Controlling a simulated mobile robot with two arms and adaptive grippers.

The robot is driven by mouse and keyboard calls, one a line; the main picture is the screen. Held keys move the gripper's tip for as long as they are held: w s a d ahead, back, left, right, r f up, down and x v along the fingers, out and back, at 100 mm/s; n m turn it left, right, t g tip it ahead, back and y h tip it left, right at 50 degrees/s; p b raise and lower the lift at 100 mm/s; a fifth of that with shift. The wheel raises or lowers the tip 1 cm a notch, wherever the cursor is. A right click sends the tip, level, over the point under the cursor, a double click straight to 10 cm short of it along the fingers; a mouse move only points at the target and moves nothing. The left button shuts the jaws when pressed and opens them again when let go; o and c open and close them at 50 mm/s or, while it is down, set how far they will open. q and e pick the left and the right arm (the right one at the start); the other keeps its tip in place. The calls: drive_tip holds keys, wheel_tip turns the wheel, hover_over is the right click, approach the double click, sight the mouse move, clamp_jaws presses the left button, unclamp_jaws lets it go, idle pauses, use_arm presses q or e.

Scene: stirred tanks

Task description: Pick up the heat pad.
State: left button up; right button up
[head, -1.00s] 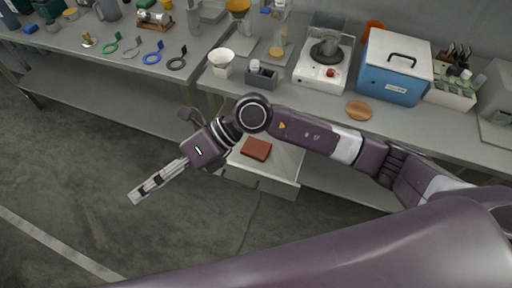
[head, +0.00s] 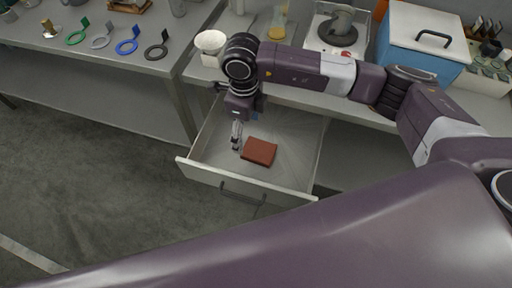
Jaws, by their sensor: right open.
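The heat pad looks to be the flat red-brown rectangular pad (head: 259,151) lying in the open drawer (head: 294,165) below the bench. My right gripper (head: 237,147) points down into the drawer, just left of the pad. It is open and empty. Whether its fingertips touch the drawer floor cannot be told. My left gripper is not in the head view.
The drawer front (head: 222,183) with its dark handle stands out into the room. On the bench above are a white bowl-like cup (head: 211,42) and a blue box (head: 424,38). Coloured rings, one blue (head: 127,46), lie on the left bench.

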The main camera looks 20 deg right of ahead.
sight(249, 146)
drive_tip(key=shift+w+f, duration=0.25)
drive_tip(key=shift+f, duration=0.25)
drive_tip(key=shift+w+f, duration=0.15)
drive_tip(key=shift+f, duration=0.2)
drive_tip(key=shift+s+d+f+p, duration=0.1)
drive_tip(key=shift+s+f+p, duration=0.1)
drive_tip(key=shift+f+p, duration=0.45)
drive_tip(key=f, duration=0.3)
drive_tip(key=f+p, duration=0.1)
drive_tip(key=shift+d+f, duration=0.25)
drive_tip(key=shift+f, duration=0.45)
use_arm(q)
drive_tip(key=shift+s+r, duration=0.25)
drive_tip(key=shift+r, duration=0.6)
use_arm(e)
drive_tip(key=shift+c, duration=0.6)
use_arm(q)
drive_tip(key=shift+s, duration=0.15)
use_arm(e)
drive_tip(key=c, duration=1)
